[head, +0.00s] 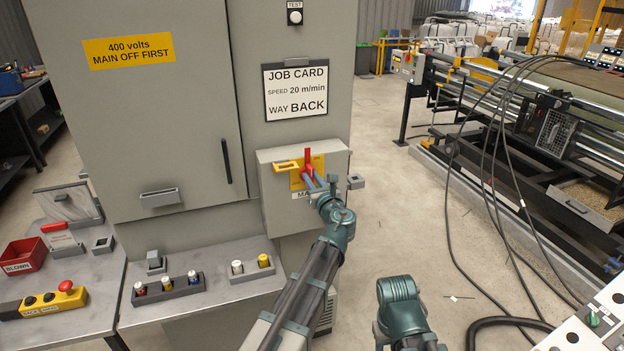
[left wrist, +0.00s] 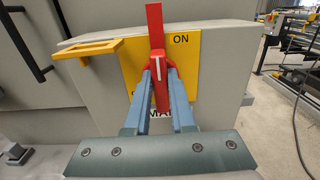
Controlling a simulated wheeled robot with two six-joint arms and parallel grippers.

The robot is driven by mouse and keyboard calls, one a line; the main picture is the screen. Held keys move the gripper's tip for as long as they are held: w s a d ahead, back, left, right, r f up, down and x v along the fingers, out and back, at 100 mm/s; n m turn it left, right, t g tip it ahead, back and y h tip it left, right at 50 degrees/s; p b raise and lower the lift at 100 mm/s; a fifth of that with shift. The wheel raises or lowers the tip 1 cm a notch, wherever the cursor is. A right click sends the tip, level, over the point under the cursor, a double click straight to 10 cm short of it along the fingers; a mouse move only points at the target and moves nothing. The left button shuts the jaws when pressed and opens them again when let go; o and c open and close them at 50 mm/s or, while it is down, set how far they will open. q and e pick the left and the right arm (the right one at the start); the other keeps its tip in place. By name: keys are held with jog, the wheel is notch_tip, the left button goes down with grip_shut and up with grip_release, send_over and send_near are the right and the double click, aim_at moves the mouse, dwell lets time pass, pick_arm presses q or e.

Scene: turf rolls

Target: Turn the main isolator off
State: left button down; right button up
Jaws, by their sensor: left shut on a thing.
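The main isolator is a grey box (head: 328,161) on the cabinet, with a yellow plate (left wrist: 188,62) marked ON at upper right. Its red handle (head: 308,154) stands upright on the plate; in the left wrist view the red handle (left wrist: 155,28) points up with a white line on its face. My left gripper (head: 309,178) is shut on the lower part of the handle, with a blue finger on each side. The fingers hide the plate's lower part and much of the label below. My right gripper is out of view; only part of my right arm shows.
A yellow hasp (head: 288,166) sticks out left of the handle. The cabinet bears a 400 volts sign (head: 128,50) and a job card (head: 295,92). A bench (head: 210,309) with fuse holders is below left. Black cables (head: 483,190) hang at right; open floor lies between.

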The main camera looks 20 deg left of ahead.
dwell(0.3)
pick_arm(q)
jog(key=shift+s+a+f+n+b, duration=0.1)
jog(key=shift+f+n+b, duration=0.05)
jog(key=shift+n, duration=2.8)
jog(key=shift+s+a+f+n+b, duration=0.1)
jog(key=shift+f+n, duration=0.05)
jog(key=shift+n, duration=2.85)
jog(key=shift+s+a+f+n+b, duration=0.1)
jog(key=shift+f+n+b, duration=0.05)
jog(key=shift+n, duration=2.8)
jog(key=c, duration=0.8)
grip_release()
jog(key=shift+o, duration=0.2)
jog(key=v, duration=1.3)
jog(key=shift+s+d, duration=0.3)
